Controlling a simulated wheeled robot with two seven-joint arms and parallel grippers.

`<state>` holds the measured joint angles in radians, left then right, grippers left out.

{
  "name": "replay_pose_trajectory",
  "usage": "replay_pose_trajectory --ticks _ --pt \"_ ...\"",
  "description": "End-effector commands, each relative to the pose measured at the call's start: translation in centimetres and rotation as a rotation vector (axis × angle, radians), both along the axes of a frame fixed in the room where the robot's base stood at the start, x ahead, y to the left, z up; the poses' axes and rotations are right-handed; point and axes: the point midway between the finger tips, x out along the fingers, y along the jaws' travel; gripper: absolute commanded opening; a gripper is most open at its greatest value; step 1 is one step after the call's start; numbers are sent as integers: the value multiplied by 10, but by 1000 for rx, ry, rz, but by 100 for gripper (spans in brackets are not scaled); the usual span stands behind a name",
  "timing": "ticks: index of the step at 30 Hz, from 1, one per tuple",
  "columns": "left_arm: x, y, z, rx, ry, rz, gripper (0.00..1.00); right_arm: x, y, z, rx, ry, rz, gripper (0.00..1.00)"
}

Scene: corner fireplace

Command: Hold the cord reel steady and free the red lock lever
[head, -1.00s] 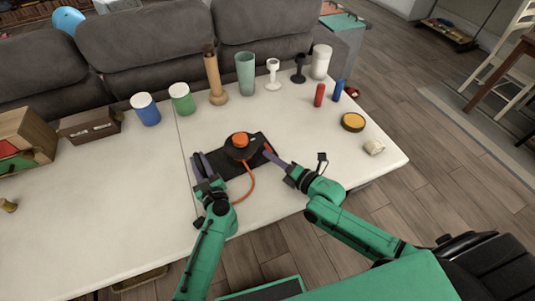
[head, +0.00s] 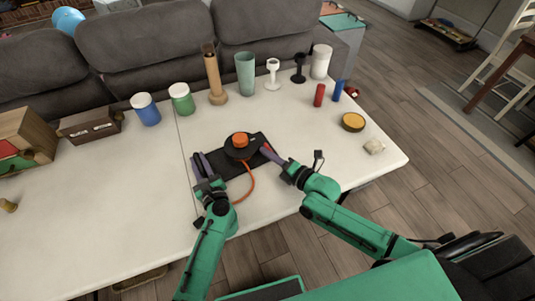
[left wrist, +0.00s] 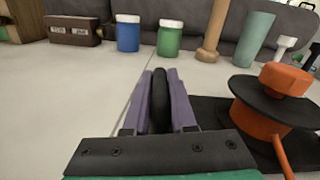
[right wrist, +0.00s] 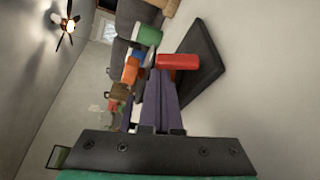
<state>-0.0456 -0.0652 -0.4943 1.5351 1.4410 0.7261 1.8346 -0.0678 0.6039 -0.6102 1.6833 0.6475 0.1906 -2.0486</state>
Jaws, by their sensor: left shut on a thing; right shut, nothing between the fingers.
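The cord reel (head: 238,152) has a black disc, an orange knob (head: 240,139) and an orange cord, and stands on a black base plate (head: 228,171). It shows at the right of the left wrist view (left wrist: 262,112). My left gripper (head: 201,164) is at the plate's left side, its purple fingers shut on a black upright handle (left wrist: 160,98). The red lock lever (right wrist: 178,61) lies across the tips of my right gripper (right wrist: 158,78), which is shut and empty. I cannot tell whether they touch. In the head view the lever is mostly hidden by my right fingers.
Behind the reel stand a blue jar (head: 146,109), a green jar (head: 181,99), a wooden post (head: 214,77) and a green cup (head: 245,74). A red cylinder (head: 319,95) and a yellow-topped tin (head: 352,122) are at the right. The white table's left front is clear.

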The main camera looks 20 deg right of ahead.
Motion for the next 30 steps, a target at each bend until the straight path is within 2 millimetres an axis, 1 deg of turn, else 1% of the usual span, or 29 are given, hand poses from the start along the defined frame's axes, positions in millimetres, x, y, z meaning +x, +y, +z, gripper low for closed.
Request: replay_pose_trajectory --ticks 17,23,30 --pt "0 0 -1 -1 1 1 0 1 -5 2 112 28 1 0" --pt "0 0 -1 -1 1 1 0 3 -10 5 221 52 0 0" --pt "0 0 -1 -1 1 1 0 4 -17 7 418 100 0 0"
